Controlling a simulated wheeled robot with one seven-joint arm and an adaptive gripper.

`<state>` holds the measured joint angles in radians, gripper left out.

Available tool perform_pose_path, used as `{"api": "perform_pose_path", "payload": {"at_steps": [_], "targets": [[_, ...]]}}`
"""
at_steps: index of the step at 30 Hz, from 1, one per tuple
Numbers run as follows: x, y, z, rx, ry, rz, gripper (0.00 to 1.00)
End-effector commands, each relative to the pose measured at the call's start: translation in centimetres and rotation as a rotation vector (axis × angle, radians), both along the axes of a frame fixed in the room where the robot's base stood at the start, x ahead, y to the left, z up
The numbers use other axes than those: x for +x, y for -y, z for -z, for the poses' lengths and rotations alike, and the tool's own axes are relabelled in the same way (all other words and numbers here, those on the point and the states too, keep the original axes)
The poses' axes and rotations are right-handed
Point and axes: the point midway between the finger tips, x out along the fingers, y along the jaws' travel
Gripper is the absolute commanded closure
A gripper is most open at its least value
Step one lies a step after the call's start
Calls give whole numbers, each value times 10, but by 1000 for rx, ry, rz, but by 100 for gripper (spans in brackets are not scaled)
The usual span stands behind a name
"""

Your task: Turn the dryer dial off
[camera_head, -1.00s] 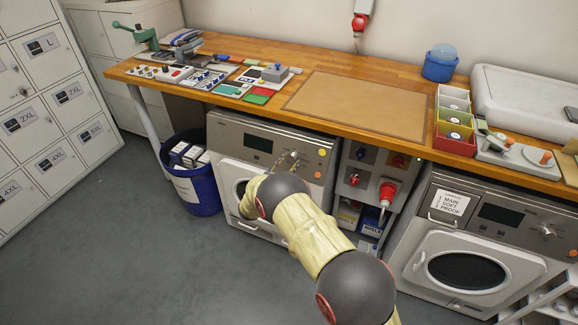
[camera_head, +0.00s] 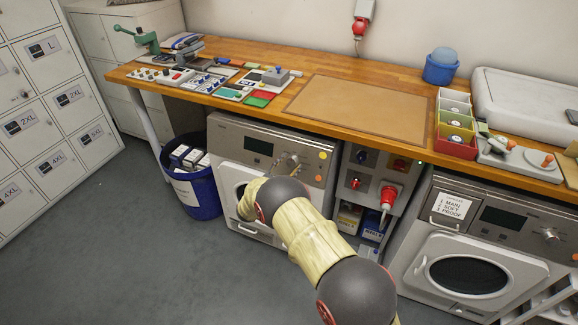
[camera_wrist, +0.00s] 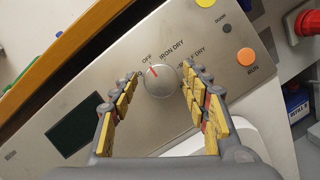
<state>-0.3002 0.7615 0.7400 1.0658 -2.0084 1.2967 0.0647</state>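The dryer (camera_head: 222,142) stands under the bench, with a dark display and a grey control panel. My gripper (camera_wrist: 159,74) is open. Its yellow-padded fingers stand on either side of the dial, with a visible gap at each side. In the head view my arm hides part of the dryer's door, and the dial and fingertips are small there.
An orange button (camera_wrist: 246,55) and a yellow button (camera_wrist: 205,2) sit right of the dial. A socket panel with a red plug (camera_head: 388,196) stands right of the dryer. The bench edge (camera_wrist: 62,50) runs above the panel. A blue bin (camera_head: 196,190) stands at left.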

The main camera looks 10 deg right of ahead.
Motion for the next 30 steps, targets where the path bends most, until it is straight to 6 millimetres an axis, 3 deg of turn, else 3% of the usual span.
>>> {"api": "perform_pose_path", "payload": {"at_steps": [14, 30], "targets": [[-6, -6, 1, 0, -2, 0, 48], [-75, -73, 0, -1, -2, -2, 48]]}}
